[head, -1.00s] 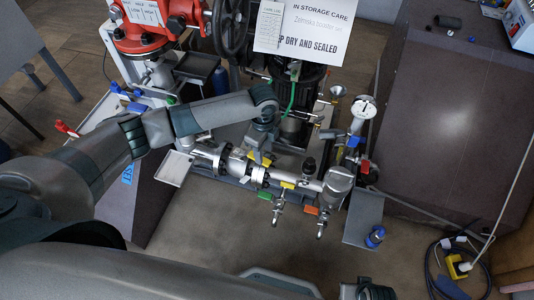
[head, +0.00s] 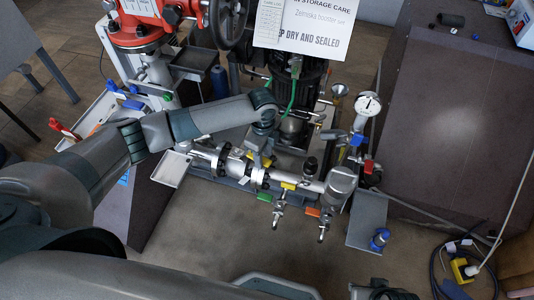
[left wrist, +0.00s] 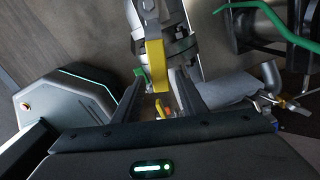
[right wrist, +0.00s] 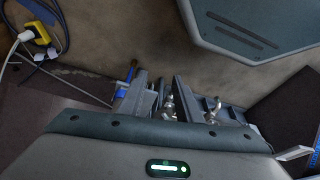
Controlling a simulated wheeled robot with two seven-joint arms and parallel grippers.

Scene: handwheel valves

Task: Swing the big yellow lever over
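The big yellow lever (left wrist: 157,65) shows in the left wrist view, hanging from a metal valve body (left wrist: 150,15). My left gripper (left wrist: 158,88) is open, with one finger on each side of the lever's free end. I cannot tell whether either finger touches it. In the head view my left gripper (head: 260,152) is over the pipe, and it mostly hides the lever. My right gripper (right wrist: 160,95) is open and empty, low and away from the pipework; part of it shows at the bottom edge of the head view (head: 382,290).
The pipe (head: 237,167) carries a smaller yellow handle (head: 288,186), a green handle (head: 264,197) and an orange handle (head: 313,212). A pressure gauge (head: 368,103) stands at right. A white sign (head: 305,25) hangs behind. Open floor lies in front.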

